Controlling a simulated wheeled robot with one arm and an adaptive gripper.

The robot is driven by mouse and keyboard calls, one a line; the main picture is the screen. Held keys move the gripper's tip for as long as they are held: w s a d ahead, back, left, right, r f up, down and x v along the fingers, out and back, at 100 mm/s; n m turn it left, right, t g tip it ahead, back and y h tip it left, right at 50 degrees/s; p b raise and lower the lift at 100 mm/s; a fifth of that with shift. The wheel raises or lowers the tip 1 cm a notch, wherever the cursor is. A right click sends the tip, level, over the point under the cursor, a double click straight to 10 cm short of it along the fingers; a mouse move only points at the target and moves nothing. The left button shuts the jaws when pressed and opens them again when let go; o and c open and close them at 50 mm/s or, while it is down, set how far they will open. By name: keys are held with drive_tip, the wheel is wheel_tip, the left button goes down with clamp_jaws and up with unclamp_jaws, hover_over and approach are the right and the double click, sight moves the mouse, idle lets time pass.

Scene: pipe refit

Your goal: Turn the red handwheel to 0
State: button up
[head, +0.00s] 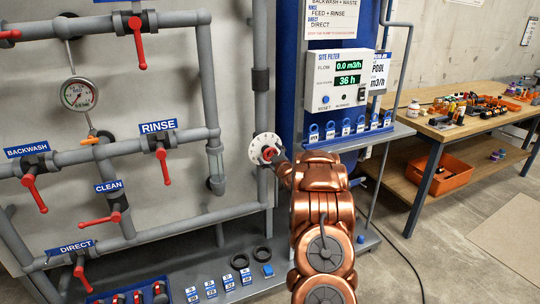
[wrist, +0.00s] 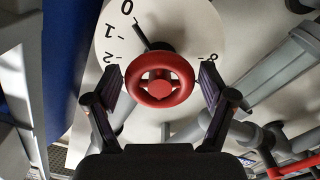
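The red handwheel (wrist: 160,82) sits in front of a round white dial (wrist: 208,25) with black numbers. In the wrist view a black pointer (wrist: 141,32) sticks out from behind the wheel to the upper left, its tip close to the 0 mark. The marks -1 and -2 lie to its left. My gripper (wrist: 161,80) is open, with one finger on each side of the wheel; I cannot tell whether either finger touches the rim. In the head view the dial (head: 257,140) is on a vertical grey pipe, and my arm partly hides the wheel (head: 268,154).
Grey pipes with red levers fill the left. A site filter box (head: 337,78) hangs above right of the dial, over a shelf of blue tags (head: 346,130). A wooden workbench (head: 455,130) stands at the right.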

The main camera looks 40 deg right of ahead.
idle(0.3)
drive_tip(key=shift+v, duration=0.85)
drive_tip(key=v, duration=1)
drive_tip(key=shift+s, duration=0.15)
